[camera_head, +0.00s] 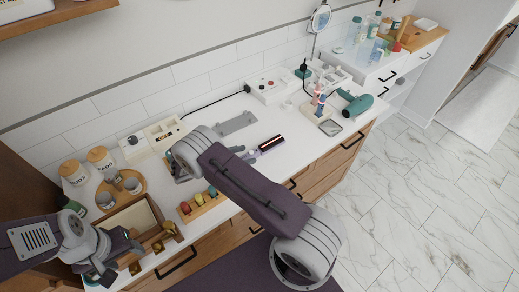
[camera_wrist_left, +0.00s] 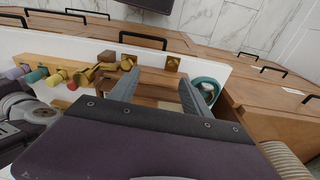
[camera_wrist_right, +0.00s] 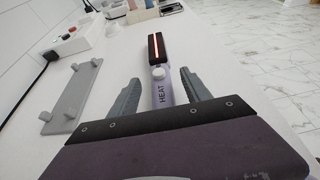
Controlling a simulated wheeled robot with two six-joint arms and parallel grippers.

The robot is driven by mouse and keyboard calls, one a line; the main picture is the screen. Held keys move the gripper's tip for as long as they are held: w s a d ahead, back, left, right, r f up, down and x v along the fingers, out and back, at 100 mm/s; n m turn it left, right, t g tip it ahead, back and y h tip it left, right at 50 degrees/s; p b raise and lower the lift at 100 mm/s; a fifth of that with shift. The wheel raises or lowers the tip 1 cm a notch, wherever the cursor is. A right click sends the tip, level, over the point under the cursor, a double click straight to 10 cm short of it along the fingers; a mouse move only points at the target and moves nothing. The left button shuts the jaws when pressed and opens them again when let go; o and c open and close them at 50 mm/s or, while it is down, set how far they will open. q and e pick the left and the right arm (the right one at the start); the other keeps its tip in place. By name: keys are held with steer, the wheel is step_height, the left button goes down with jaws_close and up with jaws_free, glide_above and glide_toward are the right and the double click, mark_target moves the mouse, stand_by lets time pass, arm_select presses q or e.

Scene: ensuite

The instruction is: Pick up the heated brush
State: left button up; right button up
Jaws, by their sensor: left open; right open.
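The heated brush lies on the white counter. In the head view its dark barrel (camera_head: 271,143) shows just beyond my right gripper (camera_head: 246,155). In the right wrist view the brush (camera_wrist_right: 161,80) has a lilac handle marked HEAT, a white knob and a black head with a glowing orange strip. It points away from my right gripper (camera_wrist_right: 157,85), whose open fingers stand on either side of the handle with gaps. My left gripper (camera_head: 110,265) is open and empty, near a wooden box at the counter's left end. In the left wrist view its fingers (camera_wrist_left: 160,88) are spread.
A grey plate (camera_head: 236,123) lies left of the brush. A wooden holder with coloured rolls (camera_head: 201,204) stands in front, and a wooden box (camera_head: 133,217) at left. A green hair dryer (camera_head: 357,105) and a white socket box (camera_head: 272,84) lie beyond.

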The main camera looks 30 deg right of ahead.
steer(key=shift+x, duration=1.35)
steer(key=shift+a, duration=0.1)
jaws_close()
steer(key=shift+r, duration=0.1)
steer(key=shift+w+r, duration=0.1)
steer(key=shift+r, duration=0.25)
steer(key=r, duration=0.2)
steer(key=d+r, duration=0.1)
steer(key=r, duration=0.1)
steer(key=shift+s, duration=0.4)
steer(key=s+d+r+b, duration=0.1)
steer(key=s+d+r, duration=0.5)
steer(key=d, duration=0.2)
steer(key=shift+s, duration=0.3)
